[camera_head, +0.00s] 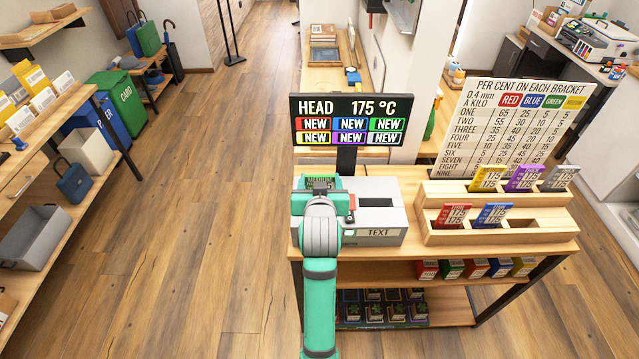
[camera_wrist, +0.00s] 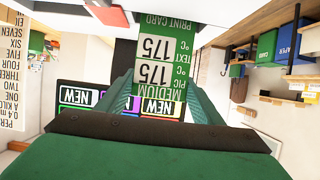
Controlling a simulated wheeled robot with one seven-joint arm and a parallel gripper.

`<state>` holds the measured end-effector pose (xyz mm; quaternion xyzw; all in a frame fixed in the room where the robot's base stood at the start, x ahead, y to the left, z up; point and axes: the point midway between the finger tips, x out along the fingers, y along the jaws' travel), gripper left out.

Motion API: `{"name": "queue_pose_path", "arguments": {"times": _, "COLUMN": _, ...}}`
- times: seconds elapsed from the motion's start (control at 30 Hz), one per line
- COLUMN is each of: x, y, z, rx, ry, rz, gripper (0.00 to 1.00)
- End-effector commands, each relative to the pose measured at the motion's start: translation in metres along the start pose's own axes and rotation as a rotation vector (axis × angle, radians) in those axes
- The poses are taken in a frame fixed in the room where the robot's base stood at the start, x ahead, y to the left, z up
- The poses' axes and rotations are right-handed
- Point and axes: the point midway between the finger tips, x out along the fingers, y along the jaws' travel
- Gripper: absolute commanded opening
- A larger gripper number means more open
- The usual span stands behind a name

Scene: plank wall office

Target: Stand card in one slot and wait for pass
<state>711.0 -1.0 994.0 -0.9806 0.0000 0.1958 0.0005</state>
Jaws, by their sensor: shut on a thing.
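My gripper (camera_head: 320,187) is shut on a green card over the left part of a grey machine. The green card (camera_wrist: 163,62) shows upside down between my fingers in the wrist view, reading "PRINT CARD", "175" twice and "MEDIUM". The grey machine (camera_head: 395,220) has a dark slot on top and a "TEXT" label; my arm hides its left part. I cannot tell whether the card touches the machine. A two-step wooden rack (camera_head: 450,237) stands to the right. Yellow (camera_head: 487,178), purple (camera_head: 525,178) and grey (camera_head: 559,178) cards stand behind; red (camera_head: 453,215) and blue (camera_head: 492,215) in front.
A black display (camera_head: 347,106) behind the machine reads "HEAD 175 °C" above several coloured "NEW" tiles. A percentage chart (camera_head: 520,125) stands behind the rack. The rack's front right opening is empty. Small coloured boxes (camera_head: 475,268) sit on the shelf below. Open wooden floor lies left.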

Motion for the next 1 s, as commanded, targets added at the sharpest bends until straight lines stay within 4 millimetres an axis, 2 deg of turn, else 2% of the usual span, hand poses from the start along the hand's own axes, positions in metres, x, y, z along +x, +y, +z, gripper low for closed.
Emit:
{"name": "queue_pose_path", "arguments": {"times": 0.1, "x": 0.0031, "y": 0.0000, "z": 0.0080, "rx": 0.000, "ry": 0.001, "rz": 0.000, "gripper": 0.22}}
{"name": "queue_pose_path", "arguments": {"times": 0.47, "x": 0.0043, "y": 0.0002, "z": 0.0104, "rx": 0.000, "ry": 0.002, "rz": 0.000, "gripper": 0.22}}
{"name": "queue_pose_path", "arguments": {"times": 0.5, "x": 0.0044, "y": 0.0002, "z": 0.0108, "rx": 0.000, "ry": 0.002, "rz": 0.000, "gripper": 0.65}}
{"name": "queue_pose_path", "arguments": {"times": 0.57, "x": 0.0044, "y": 0.0003, "z": 0.0105, "rx": 0.000, "ry": 0.002, "rz": 0.000, "gripper": 0.79}}
{"name": "queue_pose_path", "arguments": {"times": 0.9, "x": 0.0036, "y": 0.0002, "z": 0.0085, "rx": 0.000, "ry": 0.003, "rz": 0.000, "gripper": 0.79}}
{"name": "queue_pose_path", "arguments": {"times": 1.0, "x": -0.0034, "y": 0.0003, "z": 0.0085, "rx": 0.000, "ry": 0.002, "rz": 0.000, "gripper": 0.79}}
